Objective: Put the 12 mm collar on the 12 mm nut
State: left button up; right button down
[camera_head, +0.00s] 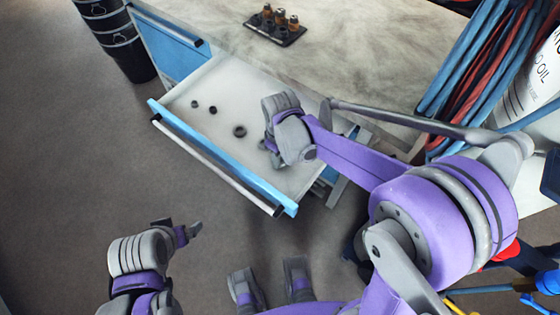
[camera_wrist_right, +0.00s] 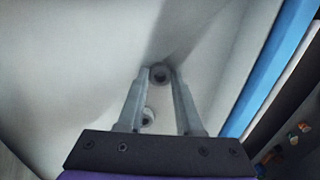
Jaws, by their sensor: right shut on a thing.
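My right gripper (camera_head: 272,143) is over the right part of the open drawer (camera_head: 221,158). In the right wrist view its fingers (camera_wrist_right: 160,74) are shut on a dark round collar (camera_wrist_right: 159,71); its size cannot be read. Another ring (camera_wrist_right: 147,117) shows between the fingers, lower in that view. In the head view three dark rings lie on the drawer floor: a small one (camera_head: 194,104), another small one (camera_head: 213,110) and a larger one (camera_head: 239,131). Several brass-coloured nuts (camera_head: 279,18) stand on a black tray (camera_head: 291,38) on the worktop. My left gripper (camera_head: 182,233) is low at the left, away from the drawer.
The drawer's blue front (camera_head: 221,158) carries a long pale handle bar. The worktop (camera_head: 365,75) is clear around the tray. Blue and red hoses (camera_head: 470,75) and a white oil container (camera_head: 535,75) are at the right. Black buckets (camera_head: 122,42) stand at the upper left.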

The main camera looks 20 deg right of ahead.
jog(key=shift+r, duration=0.15)
jog(key=shift+r+p, duration=0.7)
jog(key=shift+r, duration=0.15)
jog(key=shift+r, duration=0.15)
jog(key=shift+r+p, duration=1.7)
jog(key=shift+r, duration=0.65)
